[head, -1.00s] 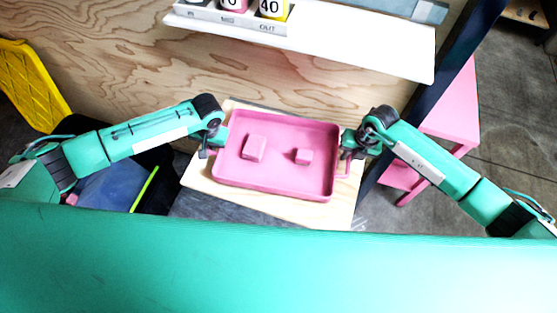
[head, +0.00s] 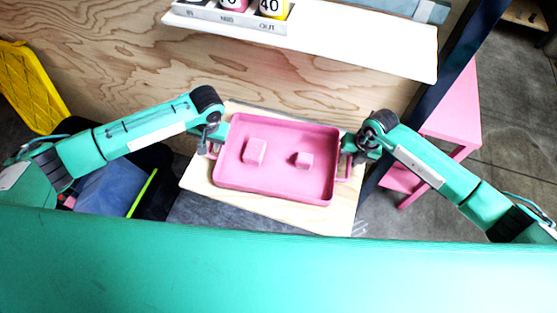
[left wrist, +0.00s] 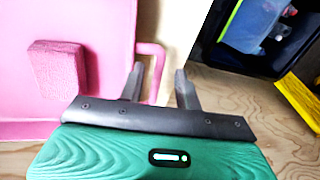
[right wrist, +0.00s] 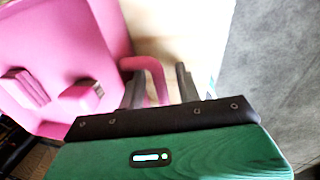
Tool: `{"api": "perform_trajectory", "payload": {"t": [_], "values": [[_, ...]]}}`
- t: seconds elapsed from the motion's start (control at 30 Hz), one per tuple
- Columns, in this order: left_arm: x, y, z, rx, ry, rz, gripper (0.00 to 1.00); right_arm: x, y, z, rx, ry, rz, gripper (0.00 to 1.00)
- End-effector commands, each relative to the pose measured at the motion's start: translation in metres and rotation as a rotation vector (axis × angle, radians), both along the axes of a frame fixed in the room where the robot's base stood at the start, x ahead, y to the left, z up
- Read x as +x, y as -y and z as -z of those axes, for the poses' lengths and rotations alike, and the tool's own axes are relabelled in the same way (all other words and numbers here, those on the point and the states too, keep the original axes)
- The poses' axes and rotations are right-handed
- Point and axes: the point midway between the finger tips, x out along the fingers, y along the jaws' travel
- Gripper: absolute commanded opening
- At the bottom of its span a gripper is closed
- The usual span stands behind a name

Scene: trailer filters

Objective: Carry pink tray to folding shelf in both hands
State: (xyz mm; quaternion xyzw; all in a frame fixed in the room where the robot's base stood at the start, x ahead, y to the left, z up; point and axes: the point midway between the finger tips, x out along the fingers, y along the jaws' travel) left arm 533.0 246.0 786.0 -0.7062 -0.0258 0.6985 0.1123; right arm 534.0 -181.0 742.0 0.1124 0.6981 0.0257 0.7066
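The pink tray (head: 275,192) lies flat on a pale wooden board (head: 330,220) in the middle of the head view, with two pink blocks (head: 255,151) (head: 303,160) inside. My left gripper (head: 212,146) is at the tray's left handle; in the left wrist view its fingers (left wrist: 158,78) stand apart on either side of the pink handle (left wrist: 157,60). My right gripper (head: 350,152) is at the right handle; in the right wrist view its fingers (right wrist: 158,82) are spread with the handle (right wrist: 150,66) between them. A white shelf (head: 370,42) is on the plywood wall; I cannot tell whether it is the folding shelf.
A grey holder (head: 225,17) with labelled pots stands on the white shelf's left part. A pink stand (head: 455,118) is at the right, past a dark post (head: 425,85). A yellow panel (head: 28,85) and a blue bin (head: 108,188) are at the left.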

Motion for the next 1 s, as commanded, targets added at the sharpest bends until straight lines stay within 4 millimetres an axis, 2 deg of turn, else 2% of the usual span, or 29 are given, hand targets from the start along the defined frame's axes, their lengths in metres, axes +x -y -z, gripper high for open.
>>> {"api": "perform_trajectory", "payload": {"t": [0.03,0.2,0.4,0.53,0.67,1.0], "values": [[0.000,0.003,-0.012,-0.002,0.003,0.002,0.34,0.000,0.000,0.000,0.000,0.000,0.000,0.34],[-0.001,0.009,-0.046,0.000,0.004,0.001,0.34,0.000,0.000,0.000,0.000,0.000,0.000,0.34],[-0.001,0.013,-0.069,0.001,0.002,-0.001,0.34,0.000,0.000,0.000,0.000,0.000,0.000,0.34],[-0.002,0.014,-0.073,0.001,0.001,-0.001,0.34,0.000,0.001,-0.006,0.000,0.001,-0.001,0.34],[-0.002,0.014,-0.073,0.001,0.001,-0.001,0.34,0.000,0.005,-0.025,0.001,0.002,-0.001,0.34],[-0.002,0.014,-0.073,0.001,0.001,0.000,0.34,-0.001,0.019,-0.094,0.000,0.003,0.000,0.34]]}}
